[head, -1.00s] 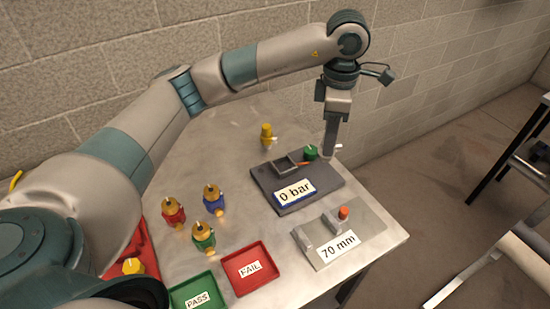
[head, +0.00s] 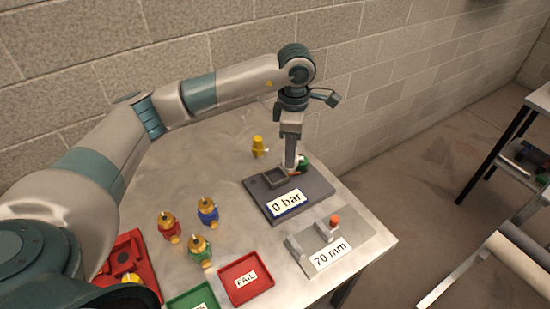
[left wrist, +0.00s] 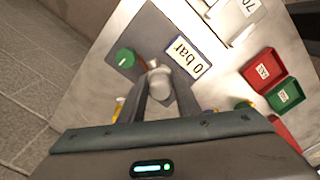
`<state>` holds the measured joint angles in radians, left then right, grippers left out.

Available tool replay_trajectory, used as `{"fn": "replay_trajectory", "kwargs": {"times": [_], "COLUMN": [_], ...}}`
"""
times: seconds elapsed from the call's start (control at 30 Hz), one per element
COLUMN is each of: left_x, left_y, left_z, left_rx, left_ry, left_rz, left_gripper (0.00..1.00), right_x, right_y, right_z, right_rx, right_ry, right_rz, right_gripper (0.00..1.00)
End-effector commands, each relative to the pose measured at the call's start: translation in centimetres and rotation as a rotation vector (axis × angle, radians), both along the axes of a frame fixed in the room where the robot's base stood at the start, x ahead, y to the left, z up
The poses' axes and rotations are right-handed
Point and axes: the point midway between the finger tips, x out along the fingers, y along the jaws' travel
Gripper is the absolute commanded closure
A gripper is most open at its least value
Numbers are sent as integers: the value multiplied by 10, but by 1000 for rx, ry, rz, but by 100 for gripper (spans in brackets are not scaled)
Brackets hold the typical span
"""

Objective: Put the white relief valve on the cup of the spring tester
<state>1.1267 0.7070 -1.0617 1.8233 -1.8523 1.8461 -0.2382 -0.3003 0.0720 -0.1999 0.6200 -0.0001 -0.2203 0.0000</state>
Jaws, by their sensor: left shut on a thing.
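My left gripper (head: 291,166) is shut on the white relief valve, which shows as a pale body between the fingertips in the left wrist view (left wrist: 159,78). In the head view the fingers largely hide the valve. The gripper is over the back of the dark tester labelled "0 bar" (head: 315,187), beside its green knob (head: 303,160). A grey fixture labelled "70 mm" (head: 355,243), with upright blocks and an orange-red top piece, stands nearer the front right. I cannot make out a cup clearly, nor whether the valve touches the tester. My right gripper is not in view.
A yellow valve (head: 258,145) stands behind the tester. Red (head: 168,226), blue (head: 207,210) and green (head: 199,250) valves stand left of it. The red FAIL tray (head: 262,287), a green tray and a red bin (head: 139,247) are at the front. The table's right edge is close.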

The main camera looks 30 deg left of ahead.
Motion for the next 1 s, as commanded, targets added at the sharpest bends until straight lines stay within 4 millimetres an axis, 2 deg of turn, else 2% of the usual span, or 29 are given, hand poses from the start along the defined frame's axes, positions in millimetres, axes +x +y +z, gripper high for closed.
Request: {"fn": "replay_trajectory", "kwargs": {"times": [0.03,0.13,0.33,0.77,1.0], "left_x": [-1,0,2,1,1], "left_y": [11,28,45,47,47], "left_z": [-2,-12,-26,-30,-54], "left_rx": [1,2,0,0,0], "left_ry": [5,3,0,1,4], "left_rz": [5,4,0,0,0], "left_gripper": [100,100,100,100,100], "right_x": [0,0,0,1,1], "right_y": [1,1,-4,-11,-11], "right_z": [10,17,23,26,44], "right_rx": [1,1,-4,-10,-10], "right_ry": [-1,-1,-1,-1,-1], "right_rz": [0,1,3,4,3], "right_gripper": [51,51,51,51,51]}}
